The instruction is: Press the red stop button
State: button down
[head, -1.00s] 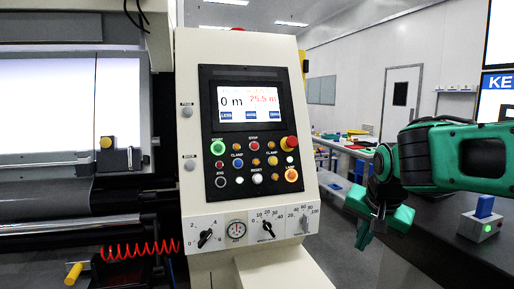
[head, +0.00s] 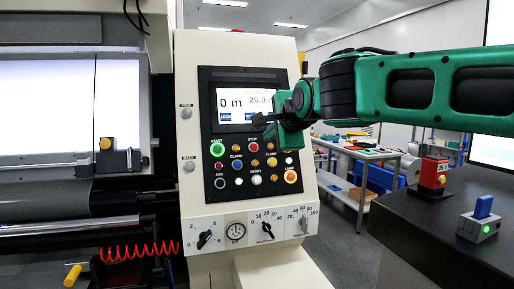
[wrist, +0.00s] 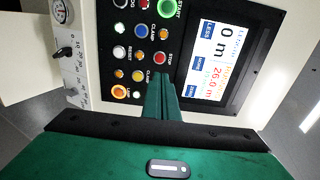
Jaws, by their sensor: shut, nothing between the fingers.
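The red stop button (head: 253,148) is a small round button under a STOP label on the black control panel (head: 207,120). In the wrist view the red button (wrist: 160,59) sits just beyond my fingertips. My green gripper (head: 262,118) is in front of the panel, over the screen's lower right corner in the head view. In the wrist view its fingers (wrist: 160,80) are together and empty. The gap between fingertips and panel cannot be judged. The large red mushroom button at the panel's right is hidden behind my gripper.
Around the stop button are a green START button (head: 217,148), a blue clamp button (head: 236,163), a white reset button (head: 256,180) and several amber ones. Knobs (head: 266,227) line the lower panel. A dark table (head: 400,235) at right holds a red switch box (head: 432,172).

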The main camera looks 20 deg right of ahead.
aim_at(254, 148)
jog(key=x, duration=1.4)
jog(key=shift+f, duration=0.1)
jog(key=shift+w+d+f, duration=0.1)
jog(key=shift+w+f, duration=0.1)
jog(key=shift+w, duration=0.4)
jog(key=shift+s, duration=0.2)
jog(key=v, duration=1.4)
jog(key=shift+w+r, duration=0.15)
jog(key=shift+r, duration=0.05)
